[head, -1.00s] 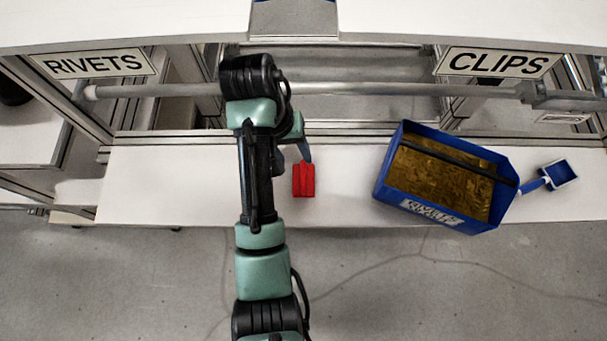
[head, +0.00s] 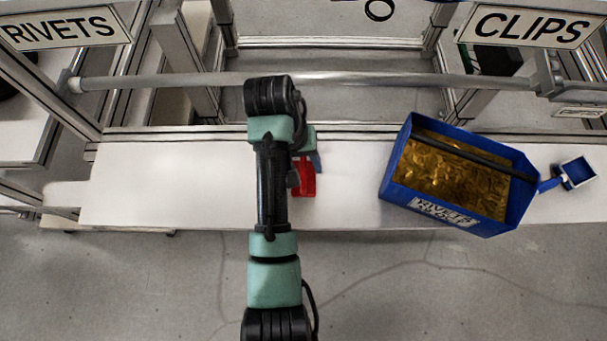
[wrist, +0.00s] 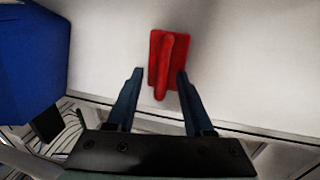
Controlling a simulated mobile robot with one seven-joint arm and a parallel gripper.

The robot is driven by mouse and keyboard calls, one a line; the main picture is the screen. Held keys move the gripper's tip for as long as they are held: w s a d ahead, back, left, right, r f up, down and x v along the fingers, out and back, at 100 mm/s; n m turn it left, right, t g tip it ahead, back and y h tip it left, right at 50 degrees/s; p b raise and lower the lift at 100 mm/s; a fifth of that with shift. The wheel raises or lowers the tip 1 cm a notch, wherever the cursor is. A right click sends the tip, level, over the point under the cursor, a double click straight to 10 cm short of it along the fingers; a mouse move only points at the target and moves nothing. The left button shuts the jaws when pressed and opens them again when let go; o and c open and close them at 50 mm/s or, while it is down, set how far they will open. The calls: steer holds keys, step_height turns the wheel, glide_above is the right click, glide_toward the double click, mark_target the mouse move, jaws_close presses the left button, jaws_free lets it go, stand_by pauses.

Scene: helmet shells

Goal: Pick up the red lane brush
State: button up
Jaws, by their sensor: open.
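The red lane brush (head: 308,178) lies on the white bench, partly hidden by my arm in the head view. In the wrist view the brush (wrist: 170,62) shows as a red block with a raised handle along its middle. My gripper (wrist: 160,75) is open and empty, its two dark blue fingers reaching toward the brush. The near end of the handle lies between the fingertips in the picture; I cannot tell the height gap. In the head view my gripper is mostly hidden behind my arm.
A blue bin (head: 399,208) labelled RIVETS, with gold contents and a black bar across it, stands right of the brush. A blue brush-like tool (head: 577,172) lies farther right. A metal rail (head: 370,82) crosses behind. The bench left of my arm is clear.

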mark_target(303, 165)
jaws_close()
stand_by(0.4)
step_height(303, 165, up, 10)
steer(key=p, duration=0.6)
steer(key=c, duration=0.6)
jaws_free()
jaws_close()
